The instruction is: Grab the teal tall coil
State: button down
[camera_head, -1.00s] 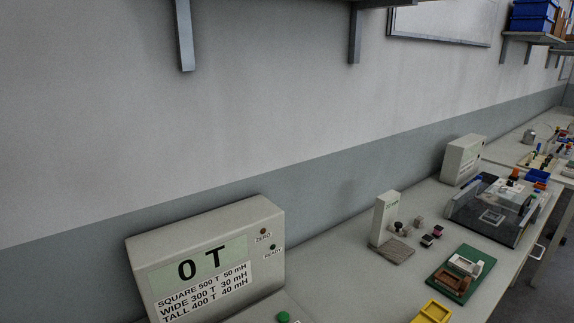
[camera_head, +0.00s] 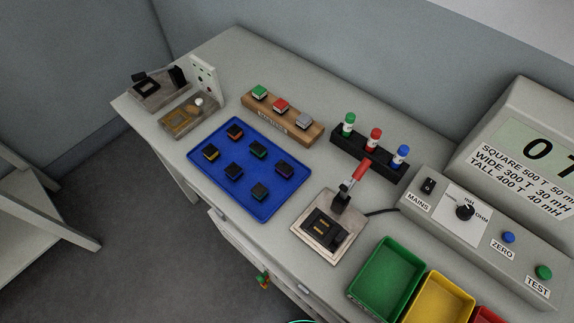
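Several small dark coils with coloured windings sit on a blue tray (camera_head: 205,170) on the bench. Another at the tray's near edge (camera_head: 259,192) is dark with a faint teal or green tint. They are too small for me to tell which is the teal tall coil. My gripper is not in view.
A wooden block (camera_head: 293,125) with green, red and grey caps and a black rack (camera_head: 350,150) of bottles stand behind the tray. A red-handled fixture (camera_head: 328,227) stands right of it. Green (camera_head: 387,277) and yellow (camera_head: 438,298) bins are at front right.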

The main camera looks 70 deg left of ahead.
aim_at(259, 191)
jog(key=u, duration=2.8)
jog(key=i+j+u, duration=0.35)
jog(key=i+j, duration=0.2)
